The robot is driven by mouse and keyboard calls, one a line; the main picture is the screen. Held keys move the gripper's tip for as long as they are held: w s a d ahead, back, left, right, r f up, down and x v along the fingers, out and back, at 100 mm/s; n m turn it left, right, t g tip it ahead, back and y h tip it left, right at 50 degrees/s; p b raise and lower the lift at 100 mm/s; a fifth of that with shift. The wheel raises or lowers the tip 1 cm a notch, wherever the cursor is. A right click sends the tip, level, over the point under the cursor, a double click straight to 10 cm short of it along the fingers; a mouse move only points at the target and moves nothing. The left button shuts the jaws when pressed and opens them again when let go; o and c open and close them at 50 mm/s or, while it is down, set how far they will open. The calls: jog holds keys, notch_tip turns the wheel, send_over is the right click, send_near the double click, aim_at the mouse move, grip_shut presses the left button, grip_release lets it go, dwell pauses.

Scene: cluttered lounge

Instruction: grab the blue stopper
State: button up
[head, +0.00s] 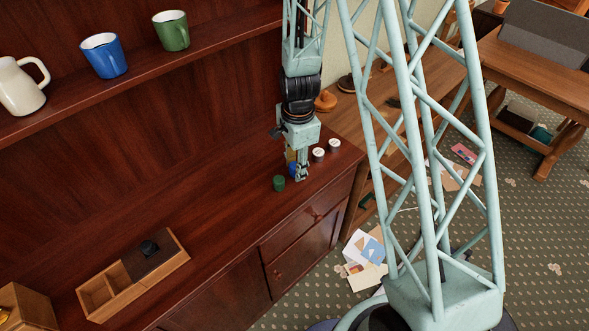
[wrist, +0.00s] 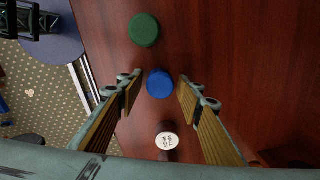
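The blue stopper (wrist: 160,84) stands on the dark red wooden cabinet top. In the wrist view it lies between the two fingertips of my gripper (wrist: 160,80), which is open, with a gap on each side. In the head view my gripper (head: 298,170) points down over the cabinet top and partly hides the blue stopper (head: 292,170). I cannot tell the exact height of the fingertips above the wood.
A green stopper (wrist: 144,30) stands close by the blue one. A white-topped piece with lettering (wrist: 167,141) is on the other side. A compartmented wooden box (head: 130,278) lies further left. Mugs (head: 104,55) stand on the shelf above. The cabinet's front edge is near.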

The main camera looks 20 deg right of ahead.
jog(key=c, duration=0.6)
jog(key=shift+r, duration=0.1)
jog(key=shift+c, duration=0.2)
jog(key=shift+s+r, duration=0.1)
jog(key=shift+r, duration=1.6)
jog(key=s+d+r+b, duration=0.1)
jog(key=s+b, duration=0.1)
jog(key=s, duration=1.1)
jog(key=shift+s+b, duration=0.15)
jog(key=shift+b, duration=0.25)
jog(key=b, duration=0.3)
jog(key=shift+s, duration=0.4)
jog(key=shift+s+b, duration=0.35)
jog(key=shift+b, duration=0.55)
jog(key=shift+s+d+r+b, duration=0.2)
jog(key=shift+s+b, duration=0.3)
jog(key=shift+b, duration=0.45)
